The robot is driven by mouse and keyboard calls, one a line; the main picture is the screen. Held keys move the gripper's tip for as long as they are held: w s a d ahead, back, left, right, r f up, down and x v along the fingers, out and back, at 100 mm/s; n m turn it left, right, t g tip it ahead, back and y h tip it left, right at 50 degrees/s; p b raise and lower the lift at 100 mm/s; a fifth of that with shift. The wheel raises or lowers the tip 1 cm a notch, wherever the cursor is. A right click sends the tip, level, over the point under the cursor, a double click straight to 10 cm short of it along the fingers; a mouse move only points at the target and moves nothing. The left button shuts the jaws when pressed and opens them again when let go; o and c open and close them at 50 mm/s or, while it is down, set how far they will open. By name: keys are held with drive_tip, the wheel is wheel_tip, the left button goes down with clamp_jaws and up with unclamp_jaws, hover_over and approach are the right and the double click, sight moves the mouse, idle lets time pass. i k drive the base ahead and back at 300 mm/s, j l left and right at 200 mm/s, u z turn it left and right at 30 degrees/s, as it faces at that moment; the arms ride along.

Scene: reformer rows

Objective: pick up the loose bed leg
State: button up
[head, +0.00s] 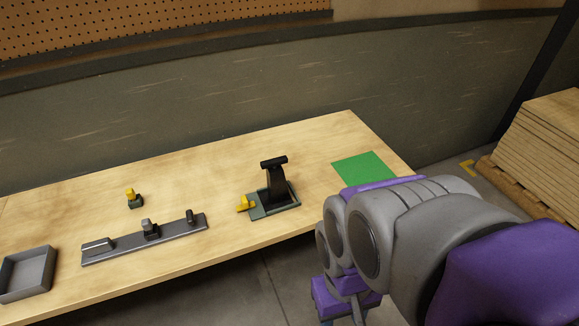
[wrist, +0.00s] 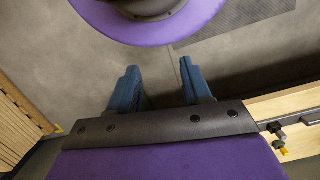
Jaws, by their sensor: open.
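A black upright piece with a crossbar top (head: 276,178) stands in a dark framed base (head: 258,212) on the table, with a yellow part at the base's left. A small yellow-topped piece on a dark block (head: 134,198) stands further left. A dark rail (head: 182,238) with several grey and black fittings lies in front of it. I cannot tell which of these is the loose bed leg. My gripper (wrist: 160,78) is open and empty over bare floor in the wrist view, apart from the table. Its fingers are not distinguishable in the head view.
The wooden table (head: 90,205) has a grey open tray (head: 27,274) at its left end and a green mat (head: 363,168) at its right end. Stacked boards on a pallet (head: 545,145) stand at the right. A grey wall runs behind the table. The table's back middle is clear.

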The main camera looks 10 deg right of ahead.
sight(277, 194)
drive_tip(key=i+l+u, duration=0.15)
drive_tip(key=l+u, duration=0.15)
drive_tip(key=l, duration=0.15)
drive_tip(key=i+l+u, duration=0.15)
drive_tip(key=l+u, duration=0.15)
drive_tip(key=l, duration=0.2)
drive_tip(key=l+u, duration=0.25)
drive_tip(key=l, duration=0.25)
drive_tip(key=i, duration=0.05)
